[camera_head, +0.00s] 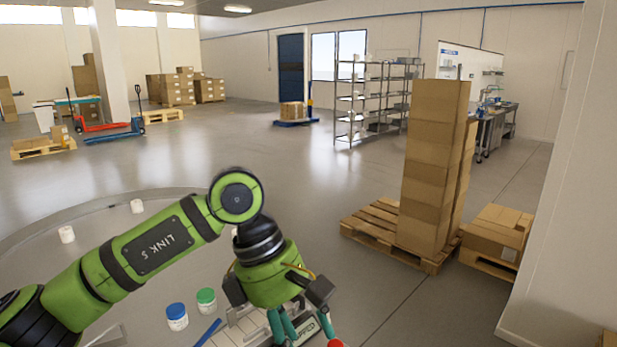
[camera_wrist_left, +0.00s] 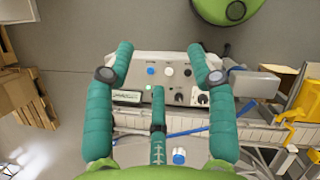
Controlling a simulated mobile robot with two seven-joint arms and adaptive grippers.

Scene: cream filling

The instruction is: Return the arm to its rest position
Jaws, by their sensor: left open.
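My left arm, green with a dark plate marked LINK 5, reaches in from the left in the head view and bends down at the wrist. My left gripper (camera_head: 296,328) has teal fingers and hangs over a light grey machine (camera_head: 235,334); part of the fingers is cut off by the lower edge. In the left wrist view the gripper (camera_wrist_left: 160,50) is open, its two fingers wide apart with nothing held between them. A control panel (camera_wrist_left: 183,72) with knobs and buttons shows beyond and between the fingers. My right gripper is in neither view.
A blue-lidded jar (camera_head: 177,316) and a green-lidded jar (camera_head: 206,302) stand left of the gripper. White pots (camera_head: 66,234) are farther back. Stacked cartons (camera_head: 432,165) stand on a pallet (camera_head: 385,232) at right. A yellow part (camera_wrist_left: 303,103) is right of the fingers.

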